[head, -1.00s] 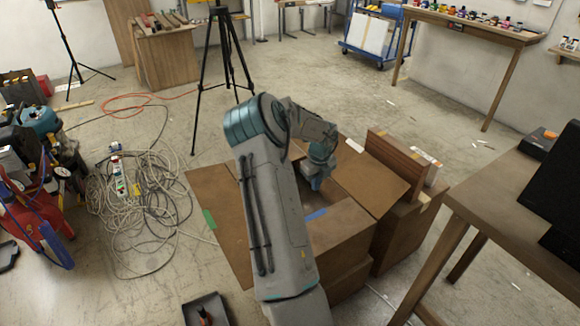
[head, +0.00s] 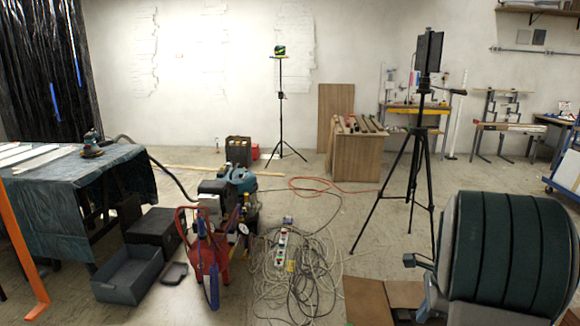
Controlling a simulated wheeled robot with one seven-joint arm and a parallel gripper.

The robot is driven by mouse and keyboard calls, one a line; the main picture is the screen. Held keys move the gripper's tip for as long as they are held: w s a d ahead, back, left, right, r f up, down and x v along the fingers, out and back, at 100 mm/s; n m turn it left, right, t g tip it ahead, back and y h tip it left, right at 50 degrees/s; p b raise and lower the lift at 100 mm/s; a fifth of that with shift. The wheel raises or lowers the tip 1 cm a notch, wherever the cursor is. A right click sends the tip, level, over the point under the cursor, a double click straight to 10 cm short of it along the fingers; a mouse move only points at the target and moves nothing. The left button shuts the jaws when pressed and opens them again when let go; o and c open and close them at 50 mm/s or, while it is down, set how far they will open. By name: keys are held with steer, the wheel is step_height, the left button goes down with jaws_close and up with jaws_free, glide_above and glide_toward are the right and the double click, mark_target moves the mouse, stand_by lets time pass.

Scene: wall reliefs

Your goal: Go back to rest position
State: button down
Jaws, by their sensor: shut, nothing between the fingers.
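Tangled cables (head: 300,265) lie on the floor. A red machine (head: 207,255), a grey bin (head: 130,272) and a covered table (head: 80,190) are at left. A wooden cabinet (head: 355,155) stands at the back.

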steer(key=s+a+r+n+h+p, duration=0.1)
steer(key=s+a+r+n+p, duration=0.2)
steer(key=s+a+r+n, duration=0.4)
steer(key=s+a+r+n+t+h+p, duration=0.1)
steer(key=s+a+r+n+p, duration=0.2)
steer(key=s+a+r+n, duration=0.4)
steer(key=s+a+n, duration=0.3)
steer(key=a+n, duration=0.1)
steer(key=n, duration=0.3)
steer(key=shift+r+n, duration=0.15)
steer(key=shift+n, duration=0.25)
steer(key=shift+s, duration=0.1)
